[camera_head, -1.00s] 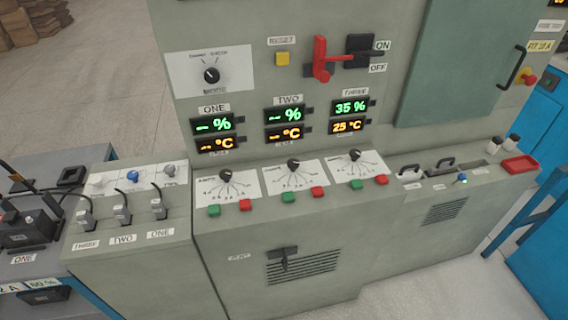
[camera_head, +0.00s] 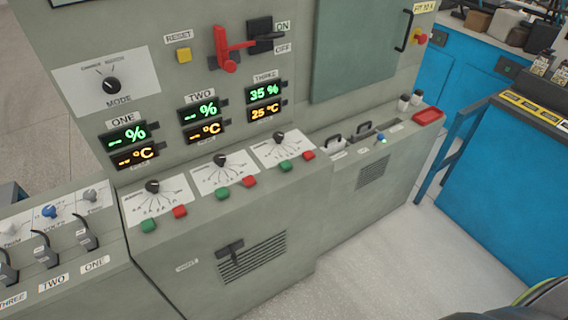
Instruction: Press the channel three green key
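The channel three green key (camera_head: 285,166) is on the sloping desk of the grey control cabinet, left of its red key (camera_head: 309,155) and below the channel three dial (camera_head: 279,137). The display marked THREE (camera_head: 264,101) reads 35 % in green and 25 °C in orange. The displays for TWO (camera_head: 201,121) and ONE (camera_head: 128,144) show dashes. Each has its own dial and green and red keys below: the middle green key (camera_head: 222,194) and the left green key (camera_head: 149,226). Neither of my grippers is in view, and nothing covers the keys.
A red lever (camera_head: 228,50) stands beside the ON/OFF plate, right of a yellow RESET button (camera_head: 184,55). A blue bench (camera_head: 510,175) stands at right. Pale floor (camera_head: 400,250) is open before the cabinet.

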